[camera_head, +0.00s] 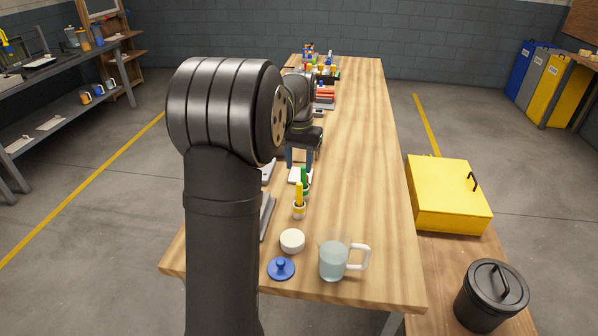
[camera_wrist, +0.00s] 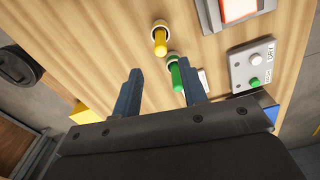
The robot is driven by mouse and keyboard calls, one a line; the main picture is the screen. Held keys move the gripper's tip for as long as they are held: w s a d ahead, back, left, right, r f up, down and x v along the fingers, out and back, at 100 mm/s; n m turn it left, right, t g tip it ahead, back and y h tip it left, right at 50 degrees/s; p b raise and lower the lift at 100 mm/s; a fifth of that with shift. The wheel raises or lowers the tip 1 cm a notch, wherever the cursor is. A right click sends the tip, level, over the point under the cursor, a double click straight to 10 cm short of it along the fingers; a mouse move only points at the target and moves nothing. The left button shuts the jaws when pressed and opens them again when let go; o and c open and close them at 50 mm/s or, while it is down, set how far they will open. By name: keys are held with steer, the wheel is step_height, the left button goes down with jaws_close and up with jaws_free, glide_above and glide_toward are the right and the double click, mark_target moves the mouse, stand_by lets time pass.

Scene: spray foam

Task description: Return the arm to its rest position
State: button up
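My gripper (camera_head: 303,157) is above the wooden table (camera_head: 350,200), pointing down. In the wrist view its two blue-grey fingers (camera_wrist: 159,66) are spread apart, and I see nothing gripped between them. A green stick-like object (camera_wrist: 176,75) stands close to the right finger; in the head view this green object (camera_head: 305,183) stands below and in front of the gripper. A yellow one (camera_wrist: 160,42) in a pale ring stands beside it, and it also shows in the head view (camera_head: 299,200). My arm hides part of the table's left side.
A glass mug (camera_head: 334,260), a blue lid (camera_head: 281,268) and a white round piece (camera_head: 292,240) stand at the near edge. A panel with buttons (camera_wrist: 255,65) lies on the table. A yellow box (camera_head: 447,195) and black bin (camera_head: 491,295) are right. The table's right side is clear.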

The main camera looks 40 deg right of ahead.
mark_target(299, 184)
stand_by(0.3)
step_height(299, 184, down, 12)
steer(key=shift+r, duration=2)
steer(key=o, duration=1.3)
steer(key=shift+o, duration=0.2)
steer(key=s+a+r+n, duration=0.1)
steer(key=s+a+r, duration=0.3)
steer(key=r, duration=0.3)
steer(key=s+a+r+n, duration=0.1)
steer(key=s+a+r, duration=0.3)
steer(key=r, duration=0.4)
step_height(299, 184, down, 10)
